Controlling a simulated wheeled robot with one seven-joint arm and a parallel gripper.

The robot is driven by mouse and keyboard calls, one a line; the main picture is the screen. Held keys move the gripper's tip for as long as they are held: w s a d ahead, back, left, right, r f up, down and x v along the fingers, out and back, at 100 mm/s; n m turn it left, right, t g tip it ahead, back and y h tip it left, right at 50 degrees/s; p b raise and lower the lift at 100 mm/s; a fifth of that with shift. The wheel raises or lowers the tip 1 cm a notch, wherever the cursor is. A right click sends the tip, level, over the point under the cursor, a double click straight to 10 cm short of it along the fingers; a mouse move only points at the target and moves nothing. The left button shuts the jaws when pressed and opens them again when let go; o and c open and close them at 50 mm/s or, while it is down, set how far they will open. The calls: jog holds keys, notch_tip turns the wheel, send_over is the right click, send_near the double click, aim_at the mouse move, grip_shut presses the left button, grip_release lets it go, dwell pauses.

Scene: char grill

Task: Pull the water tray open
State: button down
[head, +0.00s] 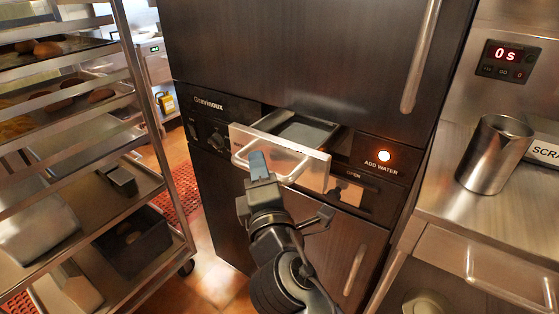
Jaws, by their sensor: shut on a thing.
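The water tray (318,156) is a shallow drawer with a pale metal front and a bar handle (292,177). It stands partly out of the dark appliance, and its dark inside shows behind the front panel. My gripper (259,168) is at the left part of the handle, with a bluish fingertip pad in front of the panel. It is shut on the handle; my fingers hide that stretch of the bar. A lit "ADD WATER" light (384,156) glows orange right of the tray.
A tall rack (139,86) with trays of bread stands close on the left. A steel counter (430,196) with a metal cup (494,154) is on the right. Large appliance doors are above and below the tray. Some floor (212,285) shows between rack and appliance.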

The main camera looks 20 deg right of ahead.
jog(key=s+a+b, duration=0.1)
jog(key=s+a, duration=0.2)
jog(key=a, duration=0.2)
jog(key=shift+s, duration=0.35)
jog(key=c, duration=1.1)
grip_release()
jog(key=shift+o, duration=0.2)
jog(key=s+a+f+b, duration=0.1)
jog(key=s+b, duration=0.1)
jog(key=s, duration=0.5)
jog(key=shift+s, duration=0.3)
jog(key=shift+f, duration=0.1)
